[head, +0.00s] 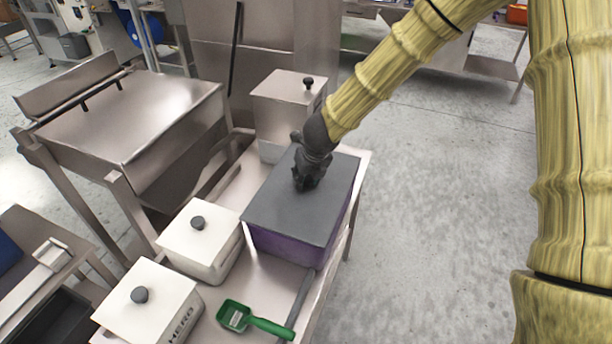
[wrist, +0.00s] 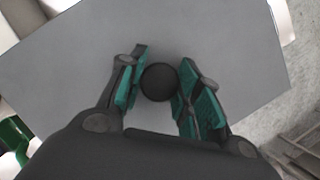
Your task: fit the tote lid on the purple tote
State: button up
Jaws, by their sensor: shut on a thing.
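The tote lid (head: 282,218) is a flat dark grey panel lying over the top of the purple tote (head: 285,247). The tote's purple side shows below the lid's front and right edges. I cannot tell whether the lid is fully seated. My gripper (head: 306,180) points down at the lid's middle. In the wrist view my gripper (wrist: 159,88) has its teal-padded fingers on both sides of the lid's round dark knob (wrist: 159,82), shut on it. The grey lid (wrist: 225,55) fills most of that view. The tote's inside is hidden.
A green scoop (head: 252,320) lies in front on the steel table. A steel cabinet (head: 130,120) stands at the left. Open floor (head: 440,220) lies right.

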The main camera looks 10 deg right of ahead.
jog(key=shift+f, duration=0.1)
jog(key=shift+f, duration=0.15)
jog(key=o, duration=1.2)
jog(key=shift+s, duration=0.1)
jog(key=shift+r, duration=0.2)
jog(key=b+v, duration=0.1)
jog(key=v, duration=1.1)
jog(key=shift+d, duration=0.1)
